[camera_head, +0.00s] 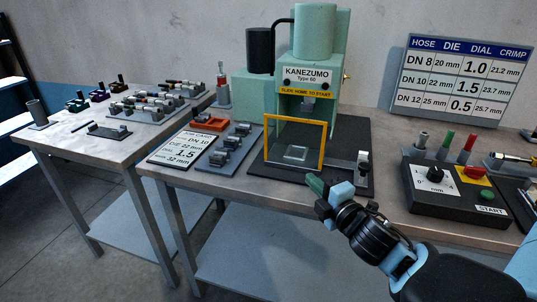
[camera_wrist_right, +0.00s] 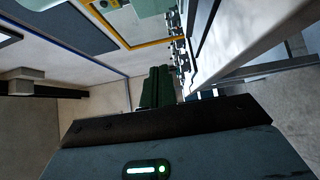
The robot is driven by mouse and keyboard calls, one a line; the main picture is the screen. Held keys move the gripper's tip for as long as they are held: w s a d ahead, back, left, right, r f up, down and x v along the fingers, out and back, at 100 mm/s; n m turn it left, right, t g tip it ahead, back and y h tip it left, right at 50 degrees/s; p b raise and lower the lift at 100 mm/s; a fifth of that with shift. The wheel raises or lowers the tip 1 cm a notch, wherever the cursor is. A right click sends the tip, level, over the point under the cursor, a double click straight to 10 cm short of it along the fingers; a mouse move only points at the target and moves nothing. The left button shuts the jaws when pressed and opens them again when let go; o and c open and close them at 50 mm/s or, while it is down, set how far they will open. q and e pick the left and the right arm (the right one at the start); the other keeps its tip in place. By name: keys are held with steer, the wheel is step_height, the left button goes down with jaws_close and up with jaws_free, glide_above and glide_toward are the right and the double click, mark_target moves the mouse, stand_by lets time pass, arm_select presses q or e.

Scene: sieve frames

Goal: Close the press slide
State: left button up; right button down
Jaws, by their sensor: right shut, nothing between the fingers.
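The green press (camera_head: 313,45) reads "KANEZUMO Type 60", with a yellow label "SLIDE HOME TO START". A yellow rectangular frame (camera_head: 323,150) stands upright at its front, over the dark base (camera_head: 342,182). A light square plate (camera_head: 296,153) shows through the frame; I cannot tell how far the slide is out. A small grey and white fitting (camera_head: 363,167) stands at the base's right side. My right gripper (camera_head: 316,187) is shut and empty, just in front of the base. Its green fingers (camera_wrist_right: 158,86) show together in the wrist view. My left gripper is out of view.
A control box (camera_head: 455,190) with dial, red button and START button stands at the right. A tray of dies (camera_head: 228,148) and a card (camera_head: 178,148) lie left of the press. A second table (camera_head: 60,150) is farther left. A chart (camera_head: 466,75) hangs behind.

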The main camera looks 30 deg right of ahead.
steer(key=shift+r, duration=0.15)
glide_toward(288, 146)
steer(key=w+a, duration=0.2)
steer(key=w, duration=0.1)
steer(key=shift+a+p, duration=0.25)
steer(key=shift+p, duration=0.05)
steer(key=shift+w+d, duration=1.45)
steer(key=shift+d, duration=0.05)
steer(key=shift+d, duration=0.1)
